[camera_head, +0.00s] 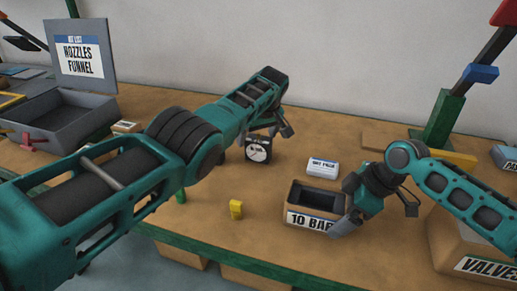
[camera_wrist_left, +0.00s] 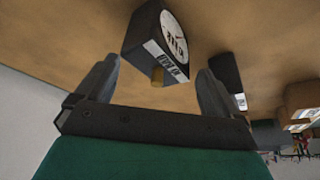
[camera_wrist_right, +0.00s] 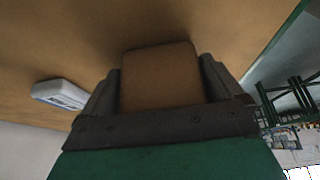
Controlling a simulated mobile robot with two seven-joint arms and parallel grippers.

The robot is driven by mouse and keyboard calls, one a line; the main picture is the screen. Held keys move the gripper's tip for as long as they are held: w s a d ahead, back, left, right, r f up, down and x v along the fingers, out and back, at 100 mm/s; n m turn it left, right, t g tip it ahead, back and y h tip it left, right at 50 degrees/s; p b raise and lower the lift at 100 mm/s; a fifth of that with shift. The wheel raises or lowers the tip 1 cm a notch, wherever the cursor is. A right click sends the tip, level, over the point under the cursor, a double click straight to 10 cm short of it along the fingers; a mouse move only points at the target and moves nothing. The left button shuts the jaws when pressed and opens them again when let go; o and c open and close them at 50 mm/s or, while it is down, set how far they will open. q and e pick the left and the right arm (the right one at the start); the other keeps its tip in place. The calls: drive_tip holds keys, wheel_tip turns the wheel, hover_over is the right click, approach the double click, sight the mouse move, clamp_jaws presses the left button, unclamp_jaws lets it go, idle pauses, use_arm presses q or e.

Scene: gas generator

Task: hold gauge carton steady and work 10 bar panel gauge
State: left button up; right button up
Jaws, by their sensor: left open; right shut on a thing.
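The panel gauge (camera_head: 259,150), a black box with a white round dial, stands on the bench below my left gripper (camera_head: 272,132). In the left wrist view the gauge (camera_wrist_left: 157,45) shows its dial, a white label and a brass stub, between and beyond the open fingers of my left gripper (camera_wrist_left: 157,85). The gauge carton (camera_head: 306,219), an open brown box labelled "10 BAR", stands at the middle front and looks empty. My right gripper (camera_head: 348,205) is shut on its right side. The right wrist view shows the carton wall (camera_wrist_right: 160,78) between the fingers.
A white labelled box (camera_head: 323,167) lies behind the carton, and a small yellow piece (camera_head: 236,209) left of it. A "VALVES" carton (camera_head: 470,245) stands at right. A grey open case (camera_head: 60,120) labelled "NOZZLES FUNNEL" is at far left. The bench's front edge is close.

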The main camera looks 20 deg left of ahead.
use_arm(q)
clamp_jaws()
idle(0.8)
